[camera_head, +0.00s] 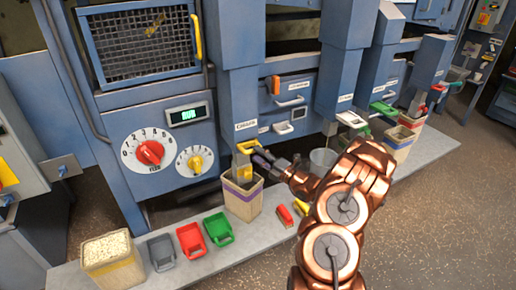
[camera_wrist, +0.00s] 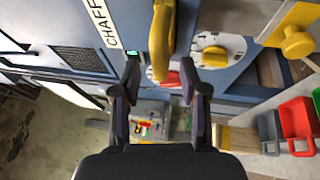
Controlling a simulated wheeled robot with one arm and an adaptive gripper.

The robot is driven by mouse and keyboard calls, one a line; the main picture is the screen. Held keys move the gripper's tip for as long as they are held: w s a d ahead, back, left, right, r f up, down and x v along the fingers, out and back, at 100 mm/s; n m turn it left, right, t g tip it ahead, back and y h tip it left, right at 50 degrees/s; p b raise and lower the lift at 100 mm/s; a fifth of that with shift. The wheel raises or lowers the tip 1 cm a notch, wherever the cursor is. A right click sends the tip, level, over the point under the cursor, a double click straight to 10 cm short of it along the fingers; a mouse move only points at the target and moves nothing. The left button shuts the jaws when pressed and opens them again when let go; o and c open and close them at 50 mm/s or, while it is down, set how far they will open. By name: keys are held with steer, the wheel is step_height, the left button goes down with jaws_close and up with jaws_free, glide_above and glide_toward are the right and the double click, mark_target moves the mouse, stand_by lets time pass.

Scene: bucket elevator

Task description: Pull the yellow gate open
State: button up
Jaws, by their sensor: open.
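The yellow gate handle (camera_head: 247,145) is on the blue chute with the CHAFF label, left of centre in the head view. In the wrist view the yellow handle (camera_wrist: 161,40) stands upright in the picture, ahead of my gripper and roughly centred between its fingers. My gripper (camera_head: 263,160) is close to the handle, at its lower right in the head view. In the wrist view my gripper (camera_wrist: 160,92) is open, with a finger on either side and nothing clearly held. I cannot tell whether a finger touches the handle.
A tan bin with a purple band (camera_head: 242,197) stands below the chute on a grey ledge. Red (camera_head: 190,240) and green (camera_head: 218,229) trays lie on the ledge at left. A yellow knob (camera_wrist: 297,42) shows at right in the wrist view. Other chutes stand at right.

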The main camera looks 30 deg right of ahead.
steer(key=shift+x, duration=1.65)
jaws_close()
